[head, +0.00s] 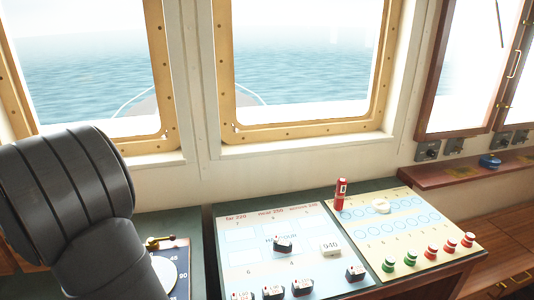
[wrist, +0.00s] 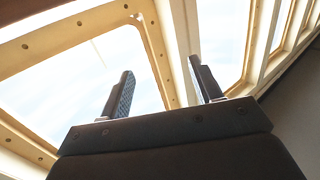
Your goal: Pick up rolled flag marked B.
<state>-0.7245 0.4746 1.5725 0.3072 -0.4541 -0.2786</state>
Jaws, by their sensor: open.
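No rolled flag with a readable B shows in either view. In the head view, a red upright cylinder (head: 341,194) stands at the far left corner of the yellow chart; I cannot tell whether it is a rolled flag. My gripper (wrist: 162,66) shows only in the wrist view. Its two fingers stand well apart, with nothing between them but window and sky. It points up toward the windows, away from the charts. In the head view my dark arm fills the left side and my gripper is out of frame.
The blue-white chart (head: 230,222) holds several small dark ship-like pieces and a white 040 block (head: 330,246). The yellow chart (head: 402,205) bears a white round piece (head: 381,206) and several red and green pegs. A brass lever (head: 153,242) and dial stand left. Window frames rise behind.

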